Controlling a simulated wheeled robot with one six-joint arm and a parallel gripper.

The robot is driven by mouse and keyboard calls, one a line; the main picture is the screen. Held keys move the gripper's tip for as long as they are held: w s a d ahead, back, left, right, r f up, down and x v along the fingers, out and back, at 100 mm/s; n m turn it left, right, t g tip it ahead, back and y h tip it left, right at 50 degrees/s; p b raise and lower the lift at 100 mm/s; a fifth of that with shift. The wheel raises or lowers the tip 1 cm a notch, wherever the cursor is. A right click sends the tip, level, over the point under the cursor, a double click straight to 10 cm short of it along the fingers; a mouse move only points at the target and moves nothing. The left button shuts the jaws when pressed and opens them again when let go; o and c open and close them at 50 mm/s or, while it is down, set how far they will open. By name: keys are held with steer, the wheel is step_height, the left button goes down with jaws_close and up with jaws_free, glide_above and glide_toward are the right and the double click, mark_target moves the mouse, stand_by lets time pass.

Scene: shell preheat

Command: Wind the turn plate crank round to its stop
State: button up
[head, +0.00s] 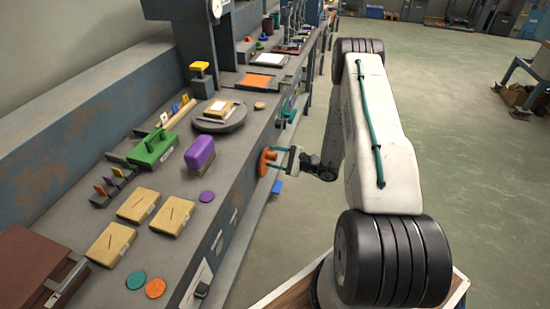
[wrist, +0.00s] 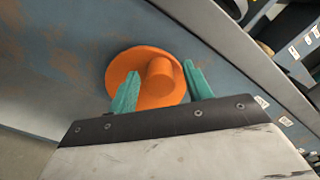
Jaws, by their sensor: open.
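The orange crank (head: 266,161) sits on the front face of the bench, below the round turn plate. In the wrist view it is an orange disc with a stubby round knob (wrist: 160,77) standing out from it. My gripper (head: 279,159) is at the crank, and its two teal fingers (wrist: 160,88) are open on either side of the knob. Whether either finger touches the knob I cannot tell.
The bench top holds a purple block (head: 200,154), a green-handled holder (head: 153,148), several tan blocks and coloured discs. A blue piece (head: 277,187) shows low beside the bench, under my gripper. The floor to the right (head: 465,150) is clear.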

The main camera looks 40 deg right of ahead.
steer(key=shift+c, duration=0.3)
steer(key=c, duration=0.9)
steer(key=m, duration=0.3)
steer(key=w+d+m, duration=0.1)
steer(key=shift+d+f+m, duration=0.1)
steer(key=shift+f+m, duration=0.05)
steer(key=shift+m, duration=0.15)
steer(key=shift+w+d+f+m, duration=0.3)
steer(key=shift+f+m, duration=0.3)
steer(key=shift+m, duration=1.65)
steer(key=shift+w+d+f+m, duration=0.2)
steer(key=shift+d+f+m, duration=0.35)
steer(key=shift+m, duration=1.65)
steer(key=shift+w+d+f+m, duration=0.25)
steer(key=shift+f+m, duration=0.45)
steer(key=shift+m, duration=1.55)
